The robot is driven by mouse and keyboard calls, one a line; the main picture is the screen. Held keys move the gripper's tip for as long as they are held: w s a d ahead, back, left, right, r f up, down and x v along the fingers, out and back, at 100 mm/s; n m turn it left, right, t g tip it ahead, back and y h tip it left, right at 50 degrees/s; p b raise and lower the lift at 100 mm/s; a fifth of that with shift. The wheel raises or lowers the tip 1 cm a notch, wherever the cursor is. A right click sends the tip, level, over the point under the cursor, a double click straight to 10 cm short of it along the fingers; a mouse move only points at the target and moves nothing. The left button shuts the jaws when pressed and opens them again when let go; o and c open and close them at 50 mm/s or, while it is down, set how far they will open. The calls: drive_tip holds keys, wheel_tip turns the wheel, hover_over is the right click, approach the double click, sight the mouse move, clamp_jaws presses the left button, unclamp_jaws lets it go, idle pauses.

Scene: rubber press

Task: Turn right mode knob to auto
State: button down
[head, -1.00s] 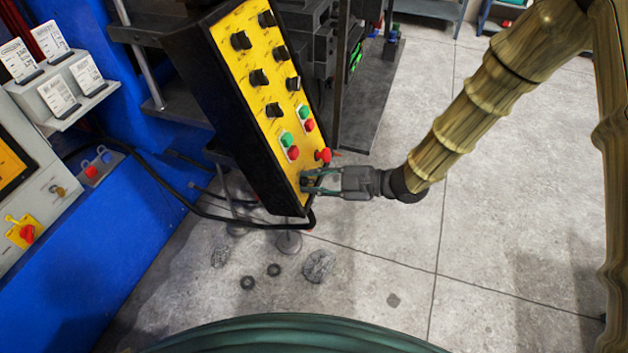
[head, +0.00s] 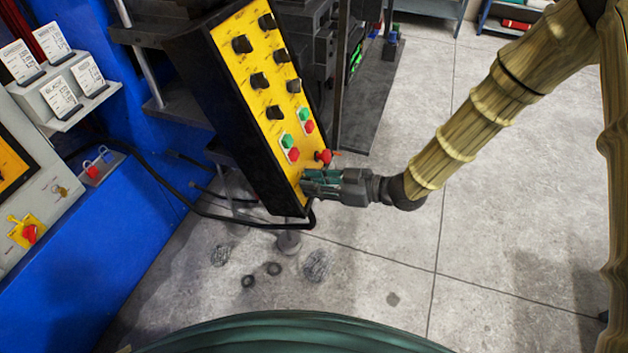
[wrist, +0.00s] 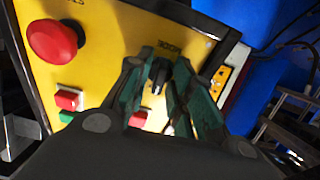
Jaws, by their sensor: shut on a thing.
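The yellow control panel (head: 255,55) sits tilted in its black box. My gripper (head: 312,182) is at the panel's lower end, below the red mushroom button, and its fingers hide the knob there in the head view. A black mode knob (wrist: 158,78) sits between the green fingers of my gripper (wrist: 163,64), beside printed lettering. The fingers are shut on this knob, one on each side. The knob's exact setting cannot be read.
The red mushroom button (head: 323,156) is close above my gripper; it also shows in the wrist view (wrist: 52,40). Several black knobs and red and green push buttons (head: 288,140) cover the panel. A cable (head: 250,224) runs below the box.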

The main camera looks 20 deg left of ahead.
drive_tip(key=m+p, duration=0.1)
drive_tip(key=m, duration=0.4)
drive_tip(key=shift+m, duration=0.4)
drive_tip(key=shift+s+m+t+p, duration=0.1)
drive_tip(key=shift+m+t+p, duration=0.4)
drive_tip(key=shift+m, duration=1.5)
drive_tip(key=c, duration=1.5)
unclamp_jaws()
drive_tip(key=shift+c, duration=0.2)
drive_tip(key=v, duration=1.2)
drive_tip(key=shift+r, duration=0.2)
